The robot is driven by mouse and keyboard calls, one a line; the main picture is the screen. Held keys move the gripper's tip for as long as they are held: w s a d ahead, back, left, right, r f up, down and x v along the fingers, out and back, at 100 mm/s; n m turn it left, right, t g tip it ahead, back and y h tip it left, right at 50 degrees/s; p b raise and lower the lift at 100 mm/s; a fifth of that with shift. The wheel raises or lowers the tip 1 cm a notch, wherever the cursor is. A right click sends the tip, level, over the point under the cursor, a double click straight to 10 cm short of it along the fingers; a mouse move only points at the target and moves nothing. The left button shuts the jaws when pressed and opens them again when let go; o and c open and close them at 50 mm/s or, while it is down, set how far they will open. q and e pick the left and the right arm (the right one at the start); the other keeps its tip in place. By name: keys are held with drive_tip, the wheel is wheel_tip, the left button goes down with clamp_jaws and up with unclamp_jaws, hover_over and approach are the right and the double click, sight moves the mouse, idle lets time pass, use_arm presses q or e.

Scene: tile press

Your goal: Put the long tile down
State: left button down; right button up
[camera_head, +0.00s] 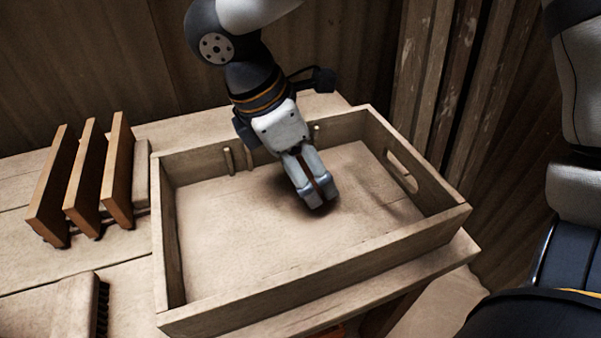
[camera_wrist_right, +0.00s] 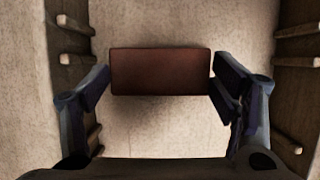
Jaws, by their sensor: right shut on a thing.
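The long tile (camera_wrist_right: 160,71) is a reddish-brown rectangle between the two fingers of my right gripper (camera_wrist_right: 161,85) in the right wrist view. In the head view only a thin dark brown strip of it shows between the fingers. My right gripper (camera_head: 317,203) is shut on it and points down inside a wooden tray (camera_head: 313,292), a little right of the tray's middle. I cannot tell whether the tile touches the tray floor. The left gripper is not in view.
Three orange-brown tiles (camera_head: 85,180) stand on edge in a row left of the tray. A wooden brush (camera_head: 55,308) lies at the lower left. The tray has raised walls with small pegs (camera_head: 229,160) and a handle slot (camera_head: 402,171). Its left floor is clear.

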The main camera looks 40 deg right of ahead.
wheel_tip(320, 180, down, 3)
drive_tip(key=shift+r, duration=0.15)
drive_tip(key=shift+a+r, duration=0.1)
drive_tip(key=shift+r, duration=0.05)
drive_tip(key=o, duration=1.2)
drive_tip(key=v, duration=1.2)
drive_tip(key=shift+p, duration=0.35)
